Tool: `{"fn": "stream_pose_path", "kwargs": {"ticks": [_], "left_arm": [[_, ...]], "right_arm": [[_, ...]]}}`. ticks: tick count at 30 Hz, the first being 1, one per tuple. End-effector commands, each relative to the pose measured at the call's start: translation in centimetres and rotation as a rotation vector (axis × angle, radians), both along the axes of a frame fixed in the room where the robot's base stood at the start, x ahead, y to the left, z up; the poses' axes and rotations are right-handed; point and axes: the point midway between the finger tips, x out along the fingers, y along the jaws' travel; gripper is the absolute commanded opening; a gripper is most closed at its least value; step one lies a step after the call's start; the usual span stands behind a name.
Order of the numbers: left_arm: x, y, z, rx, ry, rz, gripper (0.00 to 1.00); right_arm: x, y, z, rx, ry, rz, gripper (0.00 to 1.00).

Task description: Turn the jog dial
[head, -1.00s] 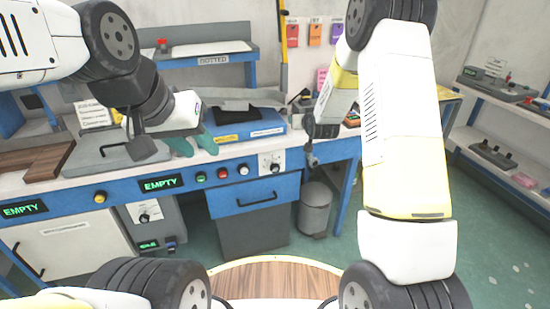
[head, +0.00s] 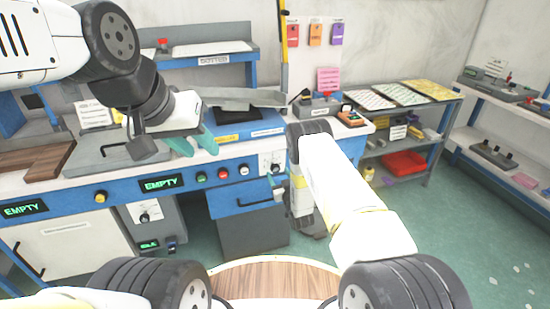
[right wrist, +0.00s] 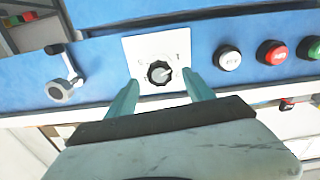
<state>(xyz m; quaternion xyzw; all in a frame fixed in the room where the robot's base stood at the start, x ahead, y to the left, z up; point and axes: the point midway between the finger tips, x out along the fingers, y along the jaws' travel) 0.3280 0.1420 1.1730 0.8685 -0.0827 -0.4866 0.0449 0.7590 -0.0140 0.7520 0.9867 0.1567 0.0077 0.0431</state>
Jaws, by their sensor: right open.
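The dial (right wrist: 159,72) is a black knob with a pointer on a white plate on the blue panel; its markings are too small to read. The plate with the dial also shows in the head view (head: 275,166), right of the white button. My right gripper (right wrist: 160,88) is open, its two teal fingers spread on either side of the dial in the right wrist view. Contact cannot be told. In the head view my right arm hides most of that gripper. My left gripper (head: 194,144) hovers over the bench, its teal fingertips partly hidden by its wrist.
White (right wrist: 229,58), red (right wrist: 272,53) and green buttons sit beside the dial. A lever handle (right wrist: 62,84) is on its other side. A drawer (head: 245,200) is below the panel. Another dial (head: 145,216) is on a grey box under the bench. Shelves (head: 405,130) stand to the right.

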Motion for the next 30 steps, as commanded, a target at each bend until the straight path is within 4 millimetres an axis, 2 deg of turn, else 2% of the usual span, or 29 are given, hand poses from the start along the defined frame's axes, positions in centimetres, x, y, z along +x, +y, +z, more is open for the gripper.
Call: {"fn": "stream_pose_path", "kwargs": {"ticks": [3,9,20,23,30], "left_arm": [[0.0,0.0,0.0,0.000,0.000,0.000,0.36],[0.0,0.0,0.0,0.000,0.000,0.000,0.36],[0.0,0.0,0.0,0.000,0.000,0.000,0.36],[0.0,0.0,0.0,0.000,0.000,0.000,0.36],[0.0,0.0,0.0,0.000,0.000,0.000,0.36]], "right_arm": [[2.0,0.7,0.0,0.000,-0.002,0.000,0.61],[4.4,1.4,0.0,0.000,-0.001,0.000,0.61],[5.1,1.7,0.0,0.000,0.001,-0.001,0.61],[5.1,1.7,0.0,0.000,0.001,-0.001,0.45],[5.1,1.7,0.0,0.000,0.001,-0.001,0.00]]}}
